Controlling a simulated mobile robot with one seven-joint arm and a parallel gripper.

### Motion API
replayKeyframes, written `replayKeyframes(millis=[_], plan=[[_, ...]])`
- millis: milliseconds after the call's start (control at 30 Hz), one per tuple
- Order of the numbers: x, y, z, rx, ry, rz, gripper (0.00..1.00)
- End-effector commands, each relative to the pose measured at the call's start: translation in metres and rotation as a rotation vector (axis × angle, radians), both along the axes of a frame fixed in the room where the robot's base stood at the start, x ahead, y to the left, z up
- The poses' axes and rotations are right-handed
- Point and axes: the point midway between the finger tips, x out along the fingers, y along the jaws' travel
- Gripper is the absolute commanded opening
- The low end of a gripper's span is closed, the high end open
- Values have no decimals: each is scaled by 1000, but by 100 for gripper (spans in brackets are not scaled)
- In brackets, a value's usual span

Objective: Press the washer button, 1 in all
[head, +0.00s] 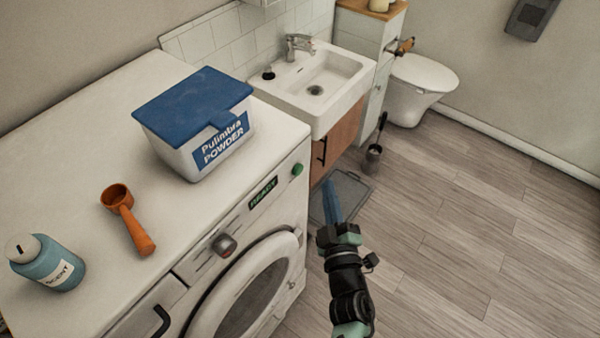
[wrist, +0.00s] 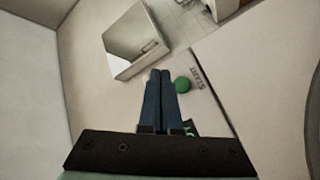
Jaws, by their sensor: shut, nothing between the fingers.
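The white washer (head: 110,110) stands at the left in the head view. Its round green button (head: 297,169) is at the right end of the front panel, beside a small display (head: 263,193) with green letters reading READY. My gripper (head: 328,183) is shut and empty, its blue fingers pointing up, in front of the washer and to the right of the button. In the wrist view the green button (wrist: 182,85) shows just right of my fingertips (wrist: 160,72), beside the word START. I cannot tell the exact gap; no contact is visible.
A blue-lidded powder box (head: 195,120), an orange scoop (head: 125,215) and a teal scent bottle (head: 48,262) are on the washer top. A knob (head: 224,245) and round door (head: 250,290) are on its front. A sink (head: 315,88) stands beyond. Floor at right is clear.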

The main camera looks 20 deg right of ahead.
Motion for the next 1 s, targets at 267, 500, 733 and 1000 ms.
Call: replayKeyframes(millis=[267, 500, 733, 1000], plan=[[26, 21, -2, 0, -1, 2, 0], [33, 26, 0, 1, 0, 0, 0], [33, 26, 0, 0, 1, 1, 0], [32, 26, 0, 0, 1, 1, 0]])
